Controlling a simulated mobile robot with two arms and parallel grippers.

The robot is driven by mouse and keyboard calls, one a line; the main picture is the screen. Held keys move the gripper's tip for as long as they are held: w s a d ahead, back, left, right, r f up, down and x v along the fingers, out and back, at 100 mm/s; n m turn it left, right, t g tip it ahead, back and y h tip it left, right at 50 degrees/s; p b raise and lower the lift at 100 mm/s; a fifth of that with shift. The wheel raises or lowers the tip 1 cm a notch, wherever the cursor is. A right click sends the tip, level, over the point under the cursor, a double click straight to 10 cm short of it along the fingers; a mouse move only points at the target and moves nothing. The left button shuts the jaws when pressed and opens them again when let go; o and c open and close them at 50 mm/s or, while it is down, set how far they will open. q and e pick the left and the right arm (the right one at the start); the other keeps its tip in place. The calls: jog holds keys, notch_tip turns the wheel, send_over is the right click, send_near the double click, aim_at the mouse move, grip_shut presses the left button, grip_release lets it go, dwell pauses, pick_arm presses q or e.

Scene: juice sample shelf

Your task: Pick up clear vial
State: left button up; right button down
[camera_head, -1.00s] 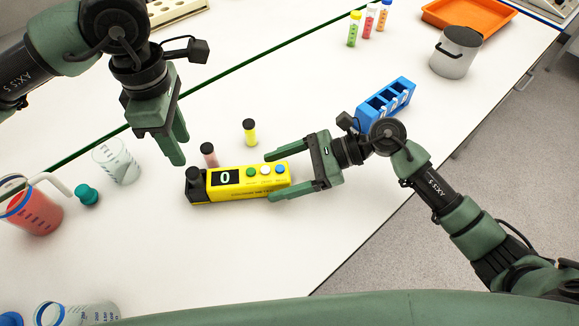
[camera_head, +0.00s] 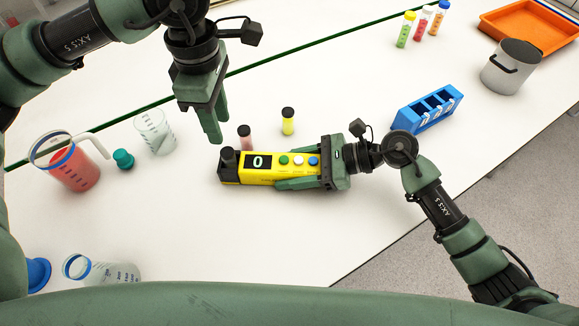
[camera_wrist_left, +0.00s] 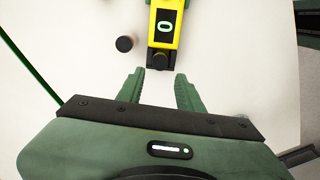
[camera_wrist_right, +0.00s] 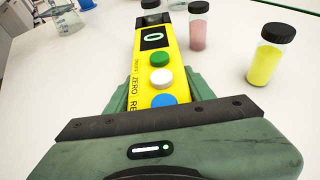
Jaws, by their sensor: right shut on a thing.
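No plainly clear vial shows. A pink vial with a black cap (camera_head: 245,140) and a yellow vial with a black cap (camera_head: 288,121) stand upright behind the yellow meter (camera_head: 262,174), which shows 0. Both vials also show in the right wrist view, the pink one (camera_wrist_right: 198,28) left of the yellow one (camera_wrist_right: 268,58). My right gripper (camera_head: 290,171) is shut on the meter's button end. My left gripper (camera_head: 215,140) is open and empty above the table, near the meter's black end. In the left wrist view a black cap (camera_wrist_left: 124,43) lies ahead of its fingers.
A clear beaker (camera_head: 156,134), teal stopper (camera_head: 124,159) and red-filled jug (camera_head: 74,170) stand left. Another beaker (camera_head: 105,272) is at front left. A blue rack (camera_head: 428,112), metal pot (camera_head: 508,70), orange tray (camera_head: 530,28) and several coloured tubes (camera_head: 422,25) are right and back.

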pick_arm(q)
jog(key=o, duration=0.3)
jog(key=shift+r, duration=0.2)
jog(key=shift+o, duration=0.2)
notch_tip(320, 180, up, 4)
jog(key=f+m, duration=0.1)
send_over(227, 151)
jog(key=shift+m, duration=0.3)
jog(key=f, duration=0.4)
jog(key=s+f, duration=0.1)
jog(key=f, duration=0.1)
jog(key=shift+w+f, duration=0.25)
jog(key=shift+f, duration=1)
jog(key=shift+w+f, duration=0.2)
jog(key=shift+f, duration=1.05)
